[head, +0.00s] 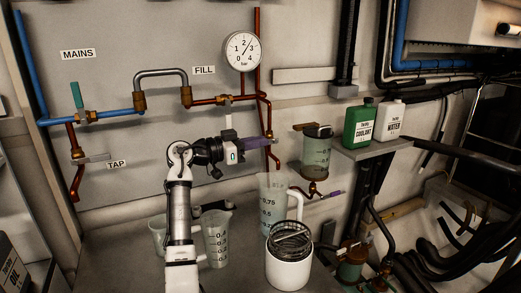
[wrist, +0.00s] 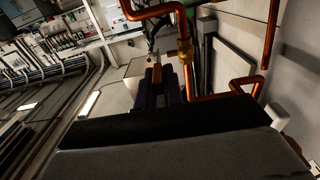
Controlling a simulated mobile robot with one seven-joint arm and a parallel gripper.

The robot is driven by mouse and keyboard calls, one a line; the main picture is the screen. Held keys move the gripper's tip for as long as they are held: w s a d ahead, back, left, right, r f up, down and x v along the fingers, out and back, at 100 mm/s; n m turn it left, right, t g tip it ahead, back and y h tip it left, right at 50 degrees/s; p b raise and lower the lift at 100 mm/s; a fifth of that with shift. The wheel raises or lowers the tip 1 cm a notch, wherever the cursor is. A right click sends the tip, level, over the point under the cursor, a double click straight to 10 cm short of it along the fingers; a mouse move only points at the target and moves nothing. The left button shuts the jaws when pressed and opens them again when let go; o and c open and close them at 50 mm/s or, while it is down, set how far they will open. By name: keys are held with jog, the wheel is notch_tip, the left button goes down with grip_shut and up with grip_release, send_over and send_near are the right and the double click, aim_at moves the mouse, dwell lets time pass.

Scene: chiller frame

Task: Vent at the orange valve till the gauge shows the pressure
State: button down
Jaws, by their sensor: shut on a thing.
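The round white pressure gauge (head: 242,51), marked 0 to 4 bar, is on the panel in the head view. Its thin needle seems to point to the upper right, between 2 and 3; the exact reading is too small to tell. My gripper (head: 264,142) reaches right to the copper pipe below the gauge. In the wrist view my gripper's dark purple fingers (wrist: 161,84) are shut on a small orange part, the orange valve's handle (wrist: 156,64). The fingers mostly hide the handle, so its angle cannot be told.
A FILL pipe loop (head: 162,73) and a teal-handled MAINS valve (head: 77,95) are at left. Below my gripper stand a clear measuring jug (head: 272,205) and a white canister (head: 289,270). Green coolant (head: 359,125) and white water (head: 390,119) bottles sit on a shelf at right.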

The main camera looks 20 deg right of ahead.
jog(key=shift+s+f+h+b, duration=0.15)
jog(key=shift+f+h+b, duration=0.05)
jog(key=shift+h+b, duration=0.1)
jog(key=c, duration=1.5)
grip_release()
jog(key=shift+f, duration=0.1)
notch_tip(320, 180, up, 20)
jog(key=shift+r+b, duration=0.1)
jog(key=shift+b, duration=0.9)
